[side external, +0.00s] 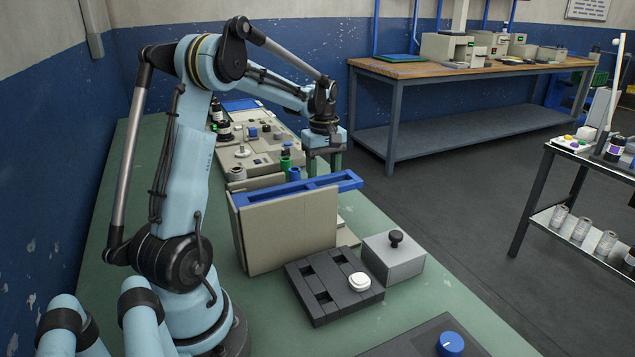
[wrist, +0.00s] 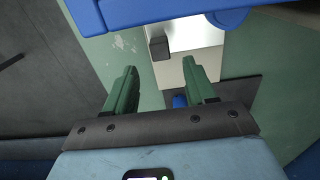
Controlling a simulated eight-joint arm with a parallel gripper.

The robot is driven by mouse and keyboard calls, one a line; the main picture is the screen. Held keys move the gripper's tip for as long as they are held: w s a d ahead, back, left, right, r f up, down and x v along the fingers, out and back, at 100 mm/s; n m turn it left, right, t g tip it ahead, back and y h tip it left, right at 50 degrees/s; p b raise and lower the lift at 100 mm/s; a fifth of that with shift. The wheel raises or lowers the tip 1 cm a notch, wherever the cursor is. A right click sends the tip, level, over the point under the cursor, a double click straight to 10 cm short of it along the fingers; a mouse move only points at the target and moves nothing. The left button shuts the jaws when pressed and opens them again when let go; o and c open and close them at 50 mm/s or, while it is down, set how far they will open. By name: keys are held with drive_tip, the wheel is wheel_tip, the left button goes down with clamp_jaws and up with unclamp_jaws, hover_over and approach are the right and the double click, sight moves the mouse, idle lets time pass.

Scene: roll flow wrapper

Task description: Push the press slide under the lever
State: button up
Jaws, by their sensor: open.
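My gripper (side external: 324,170) is open and empty, pointing down just behind the blue lever bar (side external: 300,188) on top of a beige press housing (side external: 290,235). In the wrist view my gripper (wrist: 162,68) shows two green fingers apart, with nothing held between them. The blue lever also spans the top of the wrist view (wrist: 150,12). Beyond the fingertips lies a pale block (wrist: 195,38) with a small dark block (wrist: 159,48) at its left edge. I cannot tell for sure which part is the press slide; the housing hides much of that area in the side view.
A dark slotted tray (side external: 315,300) with a white round piece (side external: 359,281) and a grey box (side external: 393,262) with a black knob stand in front of the press. A beige control panel (side external: 250,150) and small cylinders stand behind. Green bench shows to the press's right.

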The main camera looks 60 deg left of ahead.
wheel_tip(320, 180, up, 6)
drive_tip(key=shift+f, duration=0.1)
idle(0.4)
drive_tip(key=a+h, duration=0.4)
drive_tip(key=a, duration=0.1)
drive_tip(key=x, duration=1.2)
drive_tip(key=shift+f, duration=0.2)
clamp_jaws()
